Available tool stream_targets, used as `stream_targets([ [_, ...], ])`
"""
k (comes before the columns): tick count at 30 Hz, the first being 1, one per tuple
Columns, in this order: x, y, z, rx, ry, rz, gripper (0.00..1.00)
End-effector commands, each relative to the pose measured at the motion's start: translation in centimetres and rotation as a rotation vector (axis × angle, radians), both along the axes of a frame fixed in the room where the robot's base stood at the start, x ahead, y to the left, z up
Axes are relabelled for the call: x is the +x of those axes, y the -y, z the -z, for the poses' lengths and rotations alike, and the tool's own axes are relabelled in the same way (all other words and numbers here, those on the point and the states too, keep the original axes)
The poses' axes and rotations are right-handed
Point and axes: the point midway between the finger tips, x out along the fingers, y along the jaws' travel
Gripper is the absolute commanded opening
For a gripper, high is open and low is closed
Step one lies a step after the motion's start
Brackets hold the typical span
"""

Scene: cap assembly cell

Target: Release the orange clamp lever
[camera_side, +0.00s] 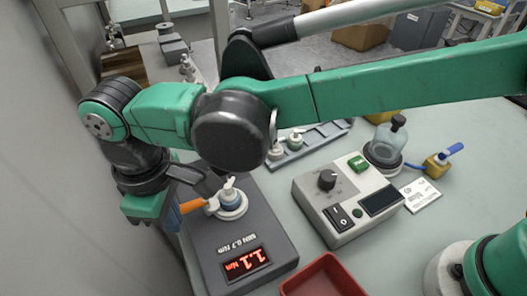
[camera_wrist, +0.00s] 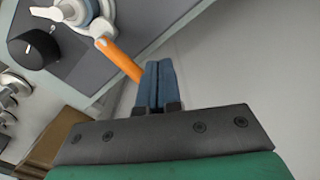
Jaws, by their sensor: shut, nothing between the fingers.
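The orange clamp lever (camera_side: 192,206) sticks out to the left from the round clamp on the grey torque tester (camera_side: 215,238). In the wrist view the lever (camera_wrist: 120,60) runs from the clamp down to the right, its end close to my fingertips. A small part with a white winged top (camera_side: 230,192) stands in the clamp. It also shows in the wrist view (camera_wrist: 78,12). My gripper (camera_wrist: 158,64) is shut and empty, its two blue fingers together beside the lever's end. Whether they touch the lever I cannot tell. In the side view the fingers are mostly hidden.
The tester's display (camera_side: 246,263) reads 1.1 Nm. A control box (camera_side: 348,200) with a knob stands to its right. A red tray (camera_side: 323,277) lies in front. A grey rack (camera_side: 318,138) with small parts and a glass bottle (camera_side: 386,143) stand behind.

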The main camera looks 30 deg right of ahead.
Motion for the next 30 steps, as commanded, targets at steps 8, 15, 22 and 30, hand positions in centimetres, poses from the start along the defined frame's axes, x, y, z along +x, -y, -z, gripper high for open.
stream_targets([
  [8, 0.0, 0.0, 1.1, 0.0, 0.0, 0.0, 0.0],
  [15, 0.0, 0.0, 2.1, 0.0, 0.0, 0.0, 0.0],
  [22, 0.0, 0.0, 2.8, 0.0, 0.0, 0.0, 0.0],
  [30, 0.0, 0.0, 2.8, 0.0, 0.0, 0.0, 0.0],
])
